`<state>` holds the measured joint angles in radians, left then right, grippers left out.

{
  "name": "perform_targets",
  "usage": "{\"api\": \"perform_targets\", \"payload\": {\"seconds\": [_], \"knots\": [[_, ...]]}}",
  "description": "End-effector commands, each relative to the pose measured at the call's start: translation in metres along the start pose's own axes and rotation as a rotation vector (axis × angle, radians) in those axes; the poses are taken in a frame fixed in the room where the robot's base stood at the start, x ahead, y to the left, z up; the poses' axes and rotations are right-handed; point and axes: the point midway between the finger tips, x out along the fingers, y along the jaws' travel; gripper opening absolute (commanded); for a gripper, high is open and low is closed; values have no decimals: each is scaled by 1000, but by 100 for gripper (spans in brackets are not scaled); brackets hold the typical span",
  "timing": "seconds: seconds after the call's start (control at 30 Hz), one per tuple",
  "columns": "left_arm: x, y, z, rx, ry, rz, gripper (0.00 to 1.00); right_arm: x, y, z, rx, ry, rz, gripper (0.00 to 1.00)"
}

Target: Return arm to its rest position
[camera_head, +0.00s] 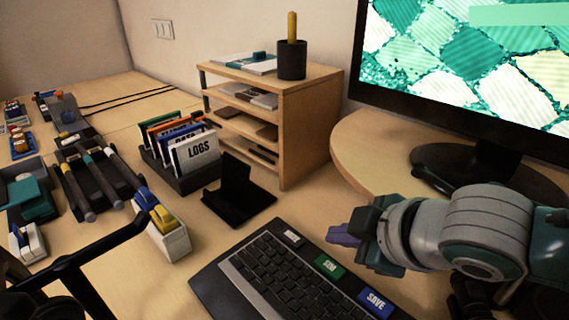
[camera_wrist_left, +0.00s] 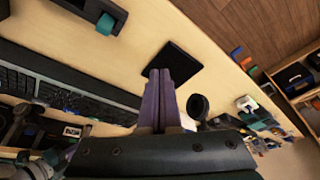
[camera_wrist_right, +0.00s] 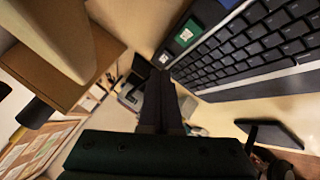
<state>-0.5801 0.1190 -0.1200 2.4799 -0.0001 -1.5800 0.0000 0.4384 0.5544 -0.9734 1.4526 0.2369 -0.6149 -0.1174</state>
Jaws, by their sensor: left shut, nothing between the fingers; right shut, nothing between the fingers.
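My right arm comes in from the right in the head view. My left gripper does not show clearly in the head view. In the left wrist view its purple fingers (camera_wrist_left: 160,85) are together and empty, above the table. A black square pad (camera_wrist_left: 175,62) lies beyond their tips, and a keyboard (camera_wrist_left: 65,92) lies to the left.
A wooden shelf unit (camera_head: 310,125) and a file rack (camera_head: 185,182) stand at the back. The monitor (camera_head: 470,65) is at the right. A black stand (camera_head: 237,195) sits behind the keyboard. Tools and bins (camera_head: 30,195) crowd the left. Some tabletop between them is bare.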

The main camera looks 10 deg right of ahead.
Motion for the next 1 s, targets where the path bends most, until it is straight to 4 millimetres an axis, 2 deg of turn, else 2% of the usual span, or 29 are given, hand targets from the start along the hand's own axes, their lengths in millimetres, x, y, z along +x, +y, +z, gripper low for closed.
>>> {"api": "perform_targets", "payload": {"seconds": [0.07, 0.13, 0.2, 0.27, 0.3, 0.43, 0.77, 0.8, 1.0], "knots": [[-15, -1, -5, 2, -1, -2, 0, -18, -15, -18, 48, 6, -33, 0], [-32, -2, -10, 3, -1, -2, 0, -44, -33, -39, 130, 1, -73, 0], [-53, -3, -17, 4, -1, -3, 0, -79, -47, -56, 245, -24, -107, 0], [-68, -4, -22, 5, -1, -4, 0, -110, -53, -62, 349, -63, -125, 0], [-76, -4, -24, 5, 0, -4, 0, -130, -55, -62, 413, -95, -129, 0], [-97, -5, -31, 5, 0, -4, 0, -184, -55, -47, 590, -210, -125, 0], [-139, -6, -44, 4, 0, -4, 0, -312, -55, 10, 903, -531, -60, 0], [-152, -6, -48, 4, -2, -3, 0, -319, -46, 0, 892, -519, -61, 0], [-201, -7, -64, 0, -1, 0, 0, -353, -21, -28, 887, -516, -63, 0]]}}
